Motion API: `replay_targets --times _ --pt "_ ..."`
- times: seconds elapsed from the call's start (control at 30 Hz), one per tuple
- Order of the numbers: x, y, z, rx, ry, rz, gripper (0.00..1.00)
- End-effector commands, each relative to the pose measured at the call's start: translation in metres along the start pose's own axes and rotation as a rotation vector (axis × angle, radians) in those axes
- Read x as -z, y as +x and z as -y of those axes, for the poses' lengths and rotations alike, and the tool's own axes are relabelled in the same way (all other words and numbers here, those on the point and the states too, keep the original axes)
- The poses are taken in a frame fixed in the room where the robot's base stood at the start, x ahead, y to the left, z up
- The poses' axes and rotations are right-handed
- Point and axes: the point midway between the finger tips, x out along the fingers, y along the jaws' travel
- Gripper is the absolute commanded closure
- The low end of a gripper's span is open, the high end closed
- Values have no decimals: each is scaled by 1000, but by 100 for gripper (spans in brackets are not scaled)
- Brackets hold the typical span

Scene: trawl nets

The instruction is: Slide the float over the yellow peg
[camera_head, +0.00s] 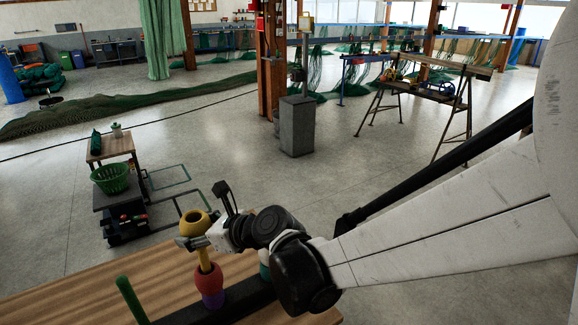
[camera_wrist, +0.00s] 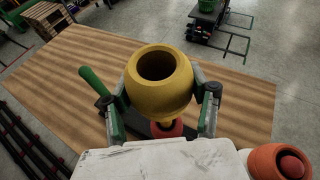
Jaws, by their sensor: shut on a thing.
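My gripper (camera_head: 193,240) is shut on a round yellow float (camera_head: 194,222), held above the wooden table. In the wrist view the float (camera_wrist: 160,84) sits between the two fingers, its dark open hole facing up toward the camera. The yellow peg (camera_head: 204,260) stands just below the float, rising from a red float (camera_head: 209,281) with a purple float (camera_head: 213,300) under it. The peg's top is hidden behind the gripper and float. No peg shows in the float's hole, and I cannot tell whether the tip is inside its lower end.
A green peg (camera_head: 131,300) stands to the left on the dark base bar (camera_head: 233,303). An orange-red float (camera_wrist: 264,160) is at lower right in the wrist view. The table (camera_head: 95,290) is bare to the left. A cart with a green basket (camera_head: 111,178) stands beyond.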

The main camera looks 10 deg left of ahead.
Motion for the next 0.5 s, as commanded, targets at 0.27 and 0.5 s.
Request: replay_targets --times 0.27,0.5 --pt "18 7 -1 0 0 0 76" --pt "31 13 -2 0 0 0 76"
